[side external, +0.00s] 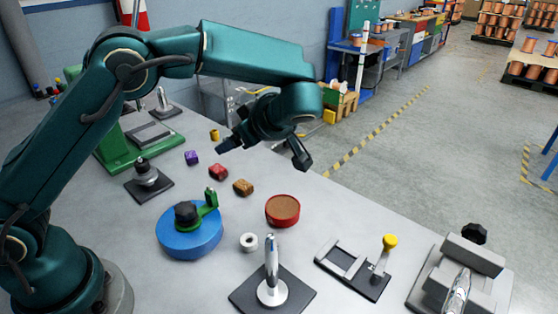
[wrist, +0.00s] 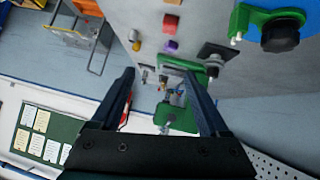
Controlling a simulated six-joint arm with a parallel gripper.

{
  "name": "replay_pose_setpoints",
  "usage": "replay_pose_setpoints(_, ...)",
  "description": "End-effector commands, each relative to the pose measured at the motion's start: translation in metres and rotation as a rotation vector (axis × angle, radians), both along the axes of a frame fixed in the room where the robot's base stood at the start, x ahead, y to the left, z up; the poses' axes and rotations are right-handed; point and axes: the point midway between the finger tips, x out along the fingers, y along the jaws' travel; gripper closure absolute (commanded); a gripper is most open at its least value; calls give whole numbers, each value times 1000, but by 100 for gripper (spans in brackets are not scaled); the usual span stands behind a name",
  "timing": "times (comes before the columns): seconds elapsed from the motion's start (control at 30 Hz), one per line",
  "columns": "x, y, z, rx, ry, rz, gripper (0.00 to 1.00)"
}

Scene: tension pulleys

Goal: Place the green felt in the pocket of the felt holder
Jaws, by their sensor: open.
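My gripper (side external: 262,155) is open above the far part of the grey table, its fingers spread wide with nothing between them. Its fingers also show in the wrist view (wrist: 160,80). I cannot pick out a green felt for certain in either view. Several small blocks lie below and beside my gripper: yellow (side external: 214,134), purple (side external: 192,157), red (side external: 218,172) and brown (side external: 243,187). A dark plate with an open rectangular frame and a yellow-knobbed lever (side external: 368,284) lies at the front right; I cannot tell whether it is the felt holder.
A blue disc with a green arm and black knob (side external: 190,240) stands at centre left. A red round tin (side external: 283,209), a white ring (side external: 249,242) and a metal post on a black base (side external: 272,292) are nearby. A green machine (side external: 115,150) stands at the back left.

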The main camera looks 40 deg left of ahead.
Motion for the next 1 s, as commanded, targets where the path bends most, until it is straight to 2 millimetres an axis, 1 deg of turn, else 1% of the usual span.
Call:
replay_pose_setpoints(0.03,5,-7,-16,35,4,-6,22)
replay_pose_setpoints(0.17,13,-20,-50,112,29,-40,22)
replay_pose_setpoints(0.3,10,-32,-83,160,89,-92,22)
replay_pose_setpoints(0.4,4,-35,-98,181,129,-113,22)
replay_pose_setpoints(0.53,2,-34,-106,191,148,-126,22)
replay_pose_setpoints(0.8,8,-5,-122,190,147,-124,22)
replay_pose_setpoints(1.0,10,6,-127,188,145,-126,22)
